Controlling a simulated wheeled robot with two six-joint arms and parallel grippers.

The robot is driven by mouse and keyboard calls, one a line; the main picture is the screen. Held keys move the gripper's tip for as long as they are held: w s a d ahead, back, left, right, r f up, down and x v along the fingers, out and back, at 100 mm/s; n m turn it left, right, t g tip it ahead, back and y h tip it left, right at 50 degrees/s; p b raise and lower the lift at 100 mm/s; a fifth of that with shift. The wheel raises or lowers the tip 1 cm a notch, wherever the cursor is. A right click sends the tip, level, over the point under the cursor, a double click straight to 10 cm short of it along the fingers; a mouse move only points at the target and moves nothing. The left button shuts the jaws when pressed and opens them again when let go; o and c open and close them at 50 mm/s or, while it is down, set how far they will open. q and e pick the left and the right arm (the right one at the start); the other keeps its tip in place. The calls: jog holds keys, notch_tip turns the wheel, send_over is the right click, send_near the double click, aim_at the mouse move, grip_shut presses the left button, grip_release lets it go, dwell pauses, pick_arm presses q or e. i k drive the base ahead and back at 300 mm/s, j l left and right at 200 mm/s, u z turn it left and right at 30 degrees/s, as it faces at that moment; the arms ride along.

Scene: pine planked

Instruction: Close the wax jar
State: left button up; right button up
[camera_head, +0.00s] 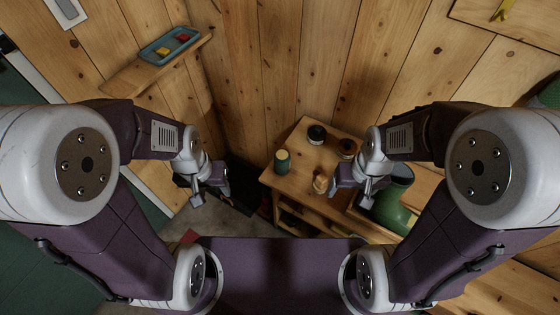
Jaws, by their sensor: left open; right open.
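A small wooden table (297,183) stands in the corner and holds several small containers. A pale jar with a black top (317,134) is at the back, and a brown round container (347,147) is to its right. A green jar with a yellowish top (282,161) is at the left edge. A small tan object (321,183) is near the front edge. I cannot tell which is the wax jar or whether a lid is loose. My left gripper (211,195) is open and empty, left of the table. My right gripper (350,198) is open and empty, over the table's front right side.
A wooden wall shelf (130,78) at upper left holds a teal tray (152,53) with red and yellow items. A large green rounded vessel (394,205) is right of the table, partly behind my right arm. Plank walls close in behind the table.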

aim_at(282, 159)
jog(key=z, duration=0.85)
jog(key=u, duration=0.85)
jog(key=i+j+z, duration=0.2)
jog(key=z, duration=0.15)
jog(key=i+j+z, duration=0.15)
jog(key=z, duration=0.2)
jog(key=i+j+z, duration=0.1)
jog(key=j+z, duration=0.25)
